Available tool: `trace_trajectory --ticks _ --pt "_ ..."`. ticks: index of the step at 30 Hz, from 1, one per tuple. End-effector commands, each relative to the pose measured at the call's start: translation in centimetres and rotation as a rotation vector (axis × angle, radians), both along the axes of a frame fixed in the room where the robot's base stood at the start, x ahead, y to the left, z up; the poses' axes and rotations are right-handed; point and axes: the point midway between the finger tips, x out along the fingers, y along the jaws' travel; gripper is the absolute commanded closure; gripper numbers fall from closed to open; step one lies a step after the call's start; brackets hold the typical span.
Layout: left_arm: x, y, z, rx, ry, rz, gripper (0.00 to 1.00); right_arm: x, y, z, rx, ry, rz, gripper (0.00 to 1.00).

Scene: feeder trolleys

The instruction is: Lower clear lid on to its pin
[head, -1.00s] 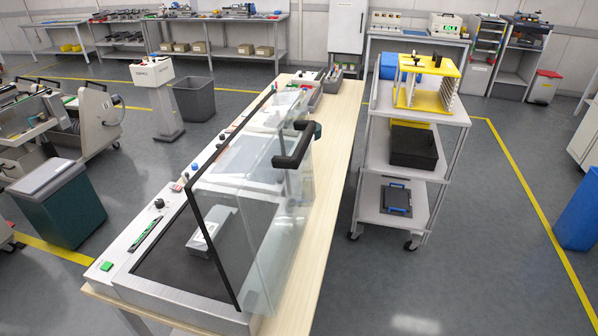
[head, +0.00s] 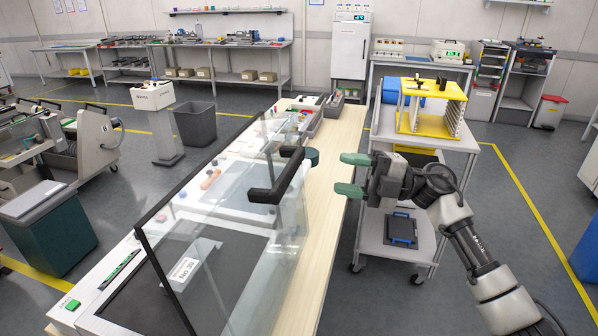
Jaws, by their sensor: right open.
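The clear lid (head: 215,200) is a see-through panel with a black frame edge. It stands raised and tilted over the test station (head: 130,262) on the wooden bench. Its black bar handle (head: 277,178) sticks out on the right side. My right gripper (head: 352,173) is open and empty, with green fingertips pointing left towards the handle. A clear gap separates it from the handle. I cannot make out the pin. A grey block with a label (head: 188,265) lies on the dark bed under the lid. My left gripper is not in view.
A grey trolley (head: 408,240) with a yellow rack (head: 432,108) stands right of the bench, behind my right arm. The bare wooden bench top (head: 322,220) runs along the lid's right side. Grey bins (head: 308,118) sit at the bench's far end.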

Motion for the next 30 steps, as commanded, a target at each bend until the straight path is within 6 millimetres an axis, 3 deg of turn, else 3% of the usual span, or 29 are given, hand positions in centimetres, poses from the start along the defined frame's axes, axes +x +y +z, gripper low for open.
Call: trace_trajectory --ticks 1,3,7,11,24,30 --pt "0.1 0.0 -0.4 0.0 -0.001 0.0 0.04 -1.2 0.3 1.7 -0.077 -0.069 0.049 0.51" --pt "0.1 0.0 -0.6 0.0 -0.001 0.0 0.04 -2.5 0.5 3.0 -0.162 -0.126 0.094 0.51" --pt "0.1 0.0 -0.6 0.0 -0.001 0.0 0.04 -3.7 0.7 4.2 -0.244 -0.174 0.13 0.51" --pt "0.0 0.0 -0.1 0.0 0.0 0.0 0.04 -3.9 1.8 4.3 -0.257 -0.18 0.138 0.51" --pt "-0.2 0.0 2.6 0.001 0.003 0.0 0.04 -4.5 9.5 3.7 -0.249 -0.177 0.135 0.51" --pt "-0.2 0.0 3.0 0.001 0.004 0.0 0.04 -4.6 11.1 3.3 -0.25 -0.178 0.134 0.51"
